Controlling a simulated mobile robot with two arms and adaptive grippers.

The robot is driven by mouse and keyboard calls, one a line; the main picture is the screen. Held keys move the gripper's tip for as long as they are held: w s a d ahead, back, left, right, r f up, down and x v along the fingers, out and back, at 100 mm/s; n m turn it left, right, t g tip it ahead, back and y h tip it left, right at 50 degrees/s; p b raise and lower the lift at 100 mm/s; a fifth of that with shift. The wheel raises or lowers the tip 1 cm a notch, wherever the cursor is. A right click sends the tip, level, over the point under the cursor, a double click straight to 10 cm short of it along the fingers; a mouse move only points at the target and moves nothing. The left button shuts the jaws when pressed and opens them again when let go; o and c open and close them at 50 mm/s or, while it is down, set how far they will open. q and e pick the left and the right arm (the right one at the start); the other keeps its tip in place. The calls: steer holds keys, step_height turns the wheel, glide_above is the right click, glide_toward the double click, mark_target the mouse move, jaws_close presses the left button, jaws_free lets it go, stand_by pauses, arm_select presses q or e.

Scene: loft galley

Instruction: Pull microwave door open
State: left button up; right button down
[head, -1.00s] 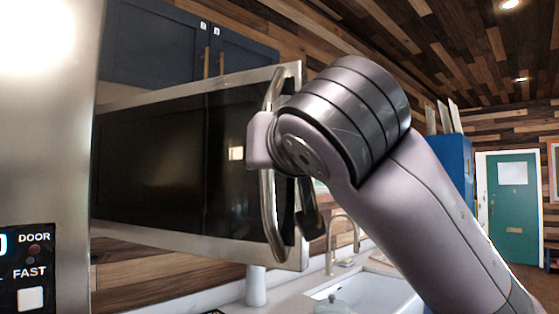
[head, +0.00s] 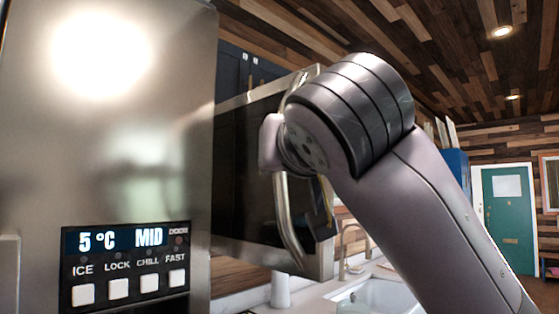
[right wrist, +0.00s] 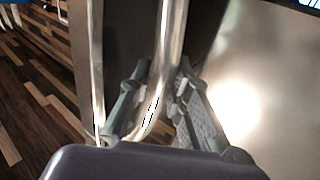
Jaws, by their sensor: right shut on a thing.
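The microwave door (head: 245,180) is a dark glass panel in a steel frame. It stands swung out at an angle to the cabinets, its handle side nearest me. The curved steel handle (head: 288,222) runs down that side. My right gripper (head: 273,147) is at the handle's upper half, partly hidden by my wrist. In the right wrist view my right gripper (right wrist: 163,68) has a finger on each side of the handle (right wrist: 170,30) and is shut on it. The fridge hides the door's left part. The microwave's inside is hidden. My left gripper is out of view.
A steel fridge front (head: 120,130) with a button panel (head: 125,265) stands close on the left. Blue cabinets (head: 233,68) hang behind the door. A sink (head: 385,293) and tap (head: 345,245) are below right. Floor (right wrist: 40,85) shows beside the door.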

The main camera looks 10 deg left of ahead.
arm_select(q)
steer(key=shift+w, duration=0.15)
arm_select(e)
steer(key=shift+r, duration=0.15)
steer(key=shift+d, duration=0.1)
steer(key=c, duration=1.5)
jaws_free()
steer(key=shift+s, duration=0.15)
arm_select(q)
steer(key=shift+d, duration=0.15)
arm_select(e)
steer(key=v, duration=1.2)
